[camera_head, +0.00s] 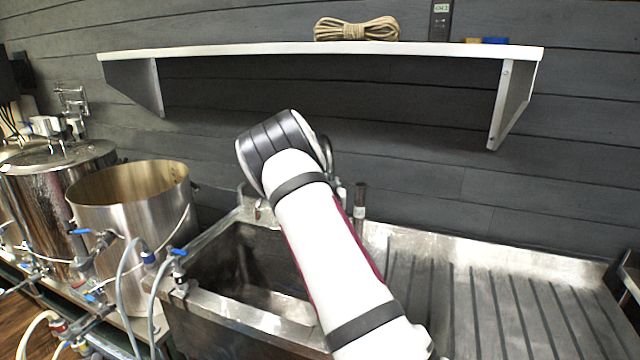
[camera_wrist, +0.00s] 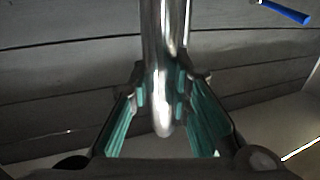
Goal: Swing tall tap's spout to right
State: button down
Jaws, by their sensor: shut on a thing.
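The tall tap's spout (camera_wrist: 165,45) is a shiny chrome tube that shows in the wrist view, running down from the top edge to a rounded end. My gripper (camera_wrist: 162,88) is shut on this spout, with its teal-padded fingers on either side of it. The rounded end reaches a little past the fingertips, towards the camera. In the head view my white arm reaches over the sink (camera_head: 215,262) and hides the gripper and most of the tap. I cannot tell the spout's direction there.
A white shelf (camera_head: 230,53) with coiled rope (camera_head: 357,29) hangs above on the dark plank wall. An open steel pot (camera_head: 150,225) and a lidded one (camera_head: 45,195) stand left of the sink. A dark-topped post (camera_head: 360,198) stands close right of my arm. The ribbed drainboard (camera_head: 500,305) is clear.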

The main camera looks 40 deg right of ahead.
jog(key=shift+s+d, duration=0.25)
jog(key=shift+d, duration=0.3)
jog(key=shift+s+d, duration=0.2)
jog(key=shift+d, duration=0.3)
jog(key=c, duration=1.4)
grip_release()
jog(key=shift+c, duration=0.2)
jog(key=v, duration=1.2)
